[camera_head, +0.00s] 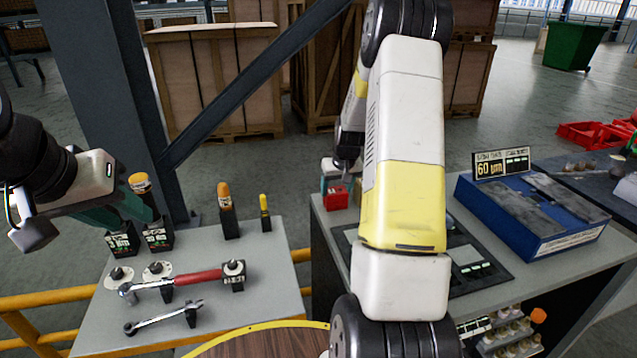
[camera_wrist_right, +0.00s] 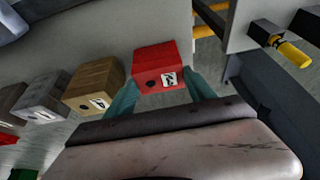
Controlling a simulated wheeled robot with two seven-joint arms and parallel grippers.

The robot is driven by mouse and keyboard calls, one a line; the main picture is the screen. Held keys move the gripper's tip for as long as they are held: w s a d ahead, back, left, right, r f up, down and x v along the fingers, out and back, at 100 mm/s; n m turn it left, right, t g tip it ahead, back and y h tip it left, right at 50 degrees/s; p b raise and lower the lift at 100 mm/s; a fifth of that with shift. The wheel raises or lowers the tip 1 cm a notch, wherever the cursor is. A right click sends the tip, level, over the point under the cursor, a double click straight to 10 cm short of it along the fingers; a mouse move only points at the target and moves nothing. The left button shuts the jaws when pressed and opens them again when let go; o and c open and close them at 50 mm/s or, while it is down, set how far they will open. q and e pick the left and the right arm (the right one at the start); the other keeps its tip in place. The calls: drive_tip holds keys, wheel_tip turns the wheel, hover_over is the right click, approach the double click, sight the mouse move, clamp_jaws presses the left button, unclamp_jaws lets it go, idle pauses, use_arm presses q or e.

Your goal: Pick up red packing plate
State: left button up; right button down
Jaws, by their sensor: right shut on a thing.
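The red packing plate is a small red block with a dark round mark and a white label. It shows in the right wrist view (camera_wrist_right: 158,66), between the teal fingers of my right gripper (camera_wrist_right: 160,82), which is shut on it. In the head view a red block (camera_head: 335,197) shows beside my right arm's far end. My right arm hides much of that gripper there. My left gripper (camera_head: 125,213) is at the left, over the tool table's rear left edge. Its teal fingers look apart, in front of an orange-topped tool, with nothing seen held.
A wooden-coloured block (camera_wrist_right: 92,88) and a grey block (camera_wrist_right: 44,97) stand in line beside the red one. The tool table (camera_head: 230,290) holds wrenches and upright tools. A blue case (camera_head: 535,215) sits on the right bench. Wooden crates (camera_head: 220,80) stand behind.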

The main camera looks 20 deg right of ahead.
sight(334, 188)
drive_tip(key=shift+r, duration=0.7)
wheel_tip(334, 188, up, 2)
drive_tip(key=shift+r, duration=0.1)
drive_tip(key=s+a, duration=0.3)
drive_tip(key=s, duration=0.4)
drive_tip(key=s+a+r, duration=0.1)
drive_tip(key=s+a, duration=0.3)
drive_tip(key=s, duration=0.3)
drive_tip(key=shift+r, duration=0.2)
drive_tip(key=shift+s+a, duration=0.1)
